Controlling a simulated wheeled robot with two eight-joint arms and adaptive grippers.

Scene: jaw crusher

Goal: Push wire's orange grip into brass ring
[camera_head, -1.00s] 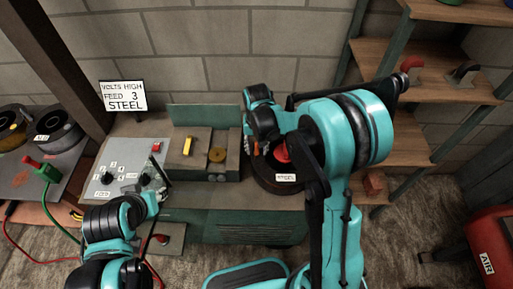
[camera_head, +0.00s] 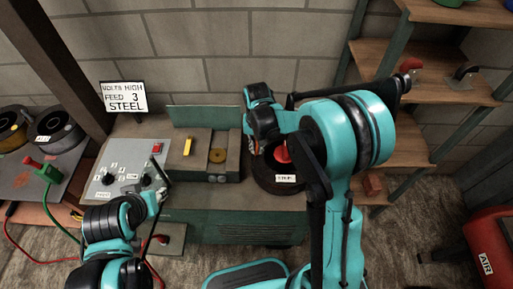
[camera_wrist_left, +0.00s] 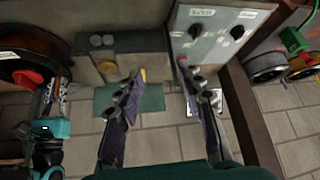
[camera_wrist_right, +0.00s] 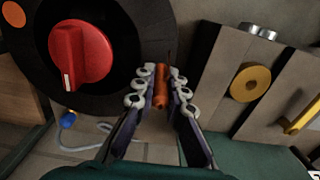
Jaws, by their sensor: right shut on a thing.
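The orange grip (camera_wrist_right: 161,93) stands between the two fingers of my right gripper (camera_wrist_right: 159,88), which is shut on it. In the head view my right gripper (camera_head: 255,150) is between the brass ring (camera_head: 219,156) and the red knob. In the right wrist view the brass ring (camera_wrist_right: 250,82) lies on a grey block, to the right of the grip and apart from it. The wire itself is not clearly visible. My left gripper (camera_wrist_left: 163,85) is open and empty, near the control panel.
A dark spool with a red knob (camera_wrist_right: 80,54) stands beside the right gripper. A yellow bar (camera_head: 187,145) is left of the ring. The control panel (camera_head: 128,170) with knobs and a red switch is further left. A sign (camera_head: 123,96) stands behind it.

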